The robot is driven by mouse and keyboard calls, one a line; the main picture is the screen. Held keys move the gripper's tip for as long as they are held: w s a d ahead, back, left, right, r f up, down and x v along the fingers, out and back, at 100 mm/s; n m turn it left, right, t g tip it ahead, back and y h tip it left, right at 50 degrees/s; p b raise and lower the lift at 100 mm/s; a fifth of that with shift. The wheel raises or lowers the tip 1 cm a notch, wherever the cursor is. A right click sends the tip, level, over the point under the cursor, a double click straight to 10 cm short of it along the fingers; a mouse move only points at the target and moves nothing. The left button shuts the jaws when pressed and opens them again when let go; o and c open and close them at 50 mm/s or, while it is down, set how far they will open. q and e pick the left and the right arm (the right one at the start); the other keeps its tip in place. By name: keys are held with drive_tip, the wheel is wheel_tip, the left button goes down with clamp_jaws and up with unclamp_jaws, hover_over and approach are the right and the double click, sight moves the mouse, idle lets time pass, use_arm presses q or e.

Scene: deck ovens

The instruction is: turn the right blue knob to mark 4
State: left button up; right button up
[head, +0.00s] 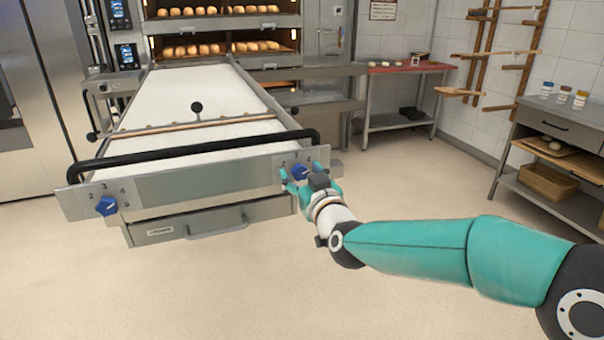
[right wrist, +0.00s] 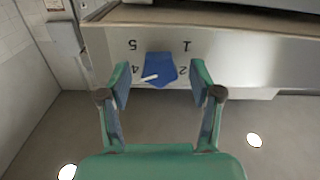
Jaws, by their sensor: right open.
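The right blue knob (head: 300,173) is on the right end of the oven loader's front panel. It also shows in the right wrist view (right wrist: 161,66), where the dial figures appear upside down. Its white pointer line slants toward the lower left there, close to the 4 and slightly below it. Figures 5, 1 and 2 also show; the 3 is not visible. My right gripper (head: 309,180) is in front of the panel. In the right wrist view my right gripper (right wrist: 160,80) is open, one finger on each side of the knob, with gaps. My left gripper is not in view.
A left blue knob (head: 106,206) sits at the panel's other end. A black bar (head: 200,149) runs along the top of the panel. A drawer handle (head: 216,229) is below. The floor in front is clear. A red-topped table (head: 405,68) stands further back.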

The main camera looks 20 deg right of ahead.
drive_tip(key=c, duration=1.1)
drive_tip(key=shift+n, duration=0.8)
drive_tip(key=shift+c, duration=0.2)
drive_tip(key=o, duration=1.1)
drive_tip(key=shift+o, duration=0.2)
drive_tip(key=shift+s, duration=0.15)
drive_tip(key=s, duration=1.1)
drive_tip(key=shift+s+d, duration=0.2)
drive_tip(key=shift+s, duration=0.2)
